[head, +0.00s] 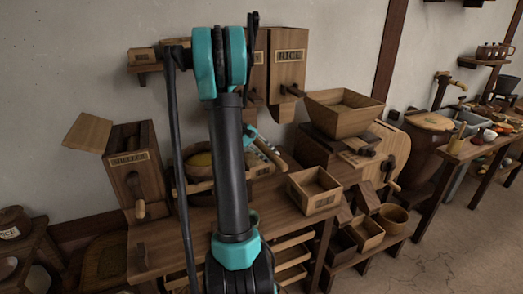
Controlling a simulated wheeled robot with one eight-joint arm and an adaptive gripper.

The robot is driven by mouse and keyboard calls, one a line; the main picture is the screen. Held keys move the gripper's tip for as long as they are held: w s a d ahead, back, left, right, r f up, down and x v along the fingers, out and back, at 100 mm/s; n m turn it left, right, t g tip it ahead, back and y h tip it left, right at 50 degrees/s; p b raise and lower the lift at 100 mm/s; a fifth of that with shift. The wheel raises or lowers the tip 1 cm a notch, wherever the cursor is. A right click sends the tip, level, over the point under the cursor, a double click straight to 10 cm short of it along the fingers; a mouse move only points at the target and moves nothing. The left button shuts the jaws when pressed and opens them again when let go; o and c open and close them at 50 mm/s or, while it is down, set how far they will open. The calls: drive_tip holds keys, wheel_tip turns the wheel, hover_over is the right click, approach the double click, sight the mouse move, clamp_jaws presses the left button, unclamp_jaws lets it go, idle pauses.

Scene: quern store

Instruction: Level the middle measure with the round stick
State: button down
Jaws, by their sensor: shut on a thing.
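My gripper (262,147) is just right of my upright arm, above the back of the wooden bench. It is small and partly hidden by the arm. It is shut on a pale, slim rod (270,155) that looks like the round stick and slants down to the right. A round measure (200,172) with yellowish grain in it shows left of the arm. The area behind my arm is hidden, so I cannot tell which measure is the middle one, or whether the stick touches a rim.
An open square wooden box (315,190) sits at the bench's right front. A large hopper (343,110) stands at the right. A lower stand with boxes and a bowl (393,218) is right of the bench. Floor is clear at the lower right.

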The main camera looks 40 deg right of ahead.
drive_tip(key=shift+w+f, duration=0.1)
drive_tip(key=shift+f, duration=0.1)
wheel_tip(320, 180, down, 6)
drive_tip(key=shift+f, duration=0.25)
idle(0.7)
drive_tip(key=shift+a, duration=0.1)
drive_tip(key=a, duration=0.4)
drive_tip(key=shift+w+a, duration=0.15)
drive_tip(key=shift+w, duration=0.15)
idle(0.5)
drive_tip(key=shift+a+f, duration=0.15)
drive_tip(key=shift+f, duration=0.05)
idle(0.4)
drive_tip(key=shift+s+d, duration=0.15)
drive_tip(key=shift+d, duration=1.05)
drive_tip(key=shift+s+d, duration=0.15)
drive_tip(key=shift+d, duration=1)
